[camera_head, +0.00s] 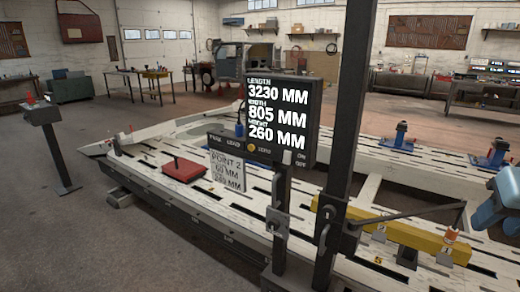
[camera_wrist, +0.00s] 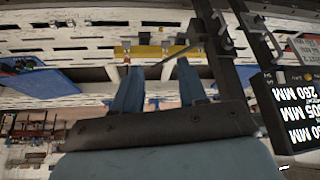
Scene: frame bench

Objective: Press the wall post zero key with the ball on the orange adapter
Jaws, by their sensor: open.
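The orange adapter (camera_head: 451,236), a small orange and white piece, hangs at the end of a thin dark arm by the yellow beam. I cannot make out its ball. A dark post carries a display (camera_head: 277,115) reading 3230, 805 and 260 MM. A round yellow key (camera_head: 251,148) sits under it, beside a label that seems to read ZERO. The display also shows upside down in the wrist view (camera_wrist: 296,115). My gripper (camera_wrist: 158,75) is open and empty, its two blue fingers apart. In the head view, a blue part of my arm shows at the right edge.
A tall dark post (camera_head: 343,130) stands right of the display. The yellow beam (camera_head: 410,236) lies across the slotted white bench (camera_head: 190,215). A red block (camera_head: 184,169) and a white card (camera_head: 227,170) are on the left. A pedestal (camera_head: 55,145) stands farther left on open floor.

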